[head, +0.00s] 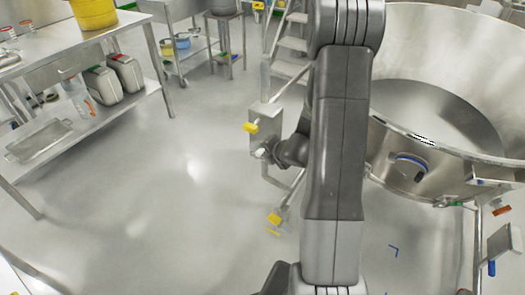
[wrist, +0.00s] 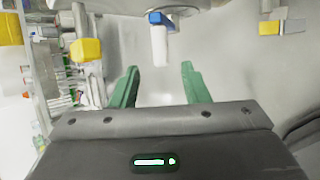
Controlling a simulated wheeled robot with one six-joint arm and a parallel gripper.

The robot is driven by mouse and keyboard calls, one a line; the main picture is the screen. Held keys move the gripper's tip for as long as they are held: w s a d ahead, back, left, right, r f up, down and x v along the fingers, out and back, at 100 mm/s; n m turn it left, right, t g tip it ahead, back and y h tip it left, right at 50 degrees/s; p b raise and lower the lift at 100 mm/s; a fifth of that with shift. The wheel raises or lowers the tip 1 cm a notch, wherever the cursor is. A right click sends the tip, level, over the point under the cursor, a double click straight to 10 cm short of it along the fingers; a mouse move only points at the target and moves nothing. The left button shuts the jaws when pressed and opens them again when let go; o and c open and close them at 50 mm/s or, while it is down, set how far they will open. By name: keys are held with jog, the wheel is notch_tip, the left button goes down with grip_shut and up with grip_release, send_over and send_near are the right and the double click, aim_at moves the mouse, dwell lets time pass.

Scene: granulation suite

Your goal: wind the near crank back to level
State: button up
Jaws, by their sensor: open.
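My gripper (wrist: 160,72) is open, its two green fingers apart with nothing between them. In the wrist view a crank handle (wrist: 159,42), white with a blue end, lies just beyond the fingertips, roughly in line with the gap, and hangs from a pale metal part. It is apart from the fingers. In the head view my arm reaches down to a steel box (head: 262,135) on a stand, with a pale handle (head: 261,152) beside my wrist. My arm hides the fingers there, and I cannot tell the crank's exact angle.
A yellow knob (head: 250,127) sits on the box, and another yellow piece (head: 274,218) is lower down. A large steel vessel (head: 395,172) stands to the right. Steps (head: 290,68) rise behind. A steel table (head: 70,50) is at the left, with open floor (head: 165,190) before it.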

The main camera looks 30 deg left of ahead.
jog(key=v, duration=0.3)
jog(key=shift+s+d+r, duration=0.15)
jog(key=shift+d+r, duration=0.1)
jog(key=shift+d, duration=0.05)
jog(key=c, duration=0.3)
jog(key=shift+w+f+n, duration=0.25)
jog(key=shift+n, duration=0.05)
jog(key=c, duration=0.4)
jog(key=w+d+n+y+b, duration=0.1)
jog(key=n+b, duration=0.2)
jog(key=w+f+n+y+b, duration=0.1)
jog(key=n+b, duration=0.2)
jog(key=w+d+f+n+g+y+b, duration=0.1)
jog(key=w+n+b, duration=0.1)
jog(key=b, duration=0.1)
jog(key=shift+d+f+n, duration=0.25)
jog(key=shift+d+n, duration=0.15)
grip_shut()
jog(key=d+f+n+g+y+b, duration=0.2)
jog(key=d+n+g+b, duration=0.1)
jog(key=d+n+b, duration=0.55)
jog(key=n+b, duration=0.2)
send_near(258, 154)
jog(key=w+a+f, duration=0.3)
jog(key=a+f, duration=0.1)
jog(key=shift+a+f+g, duration=0.25)
jog(key=shift+a+g, duration=0.05)
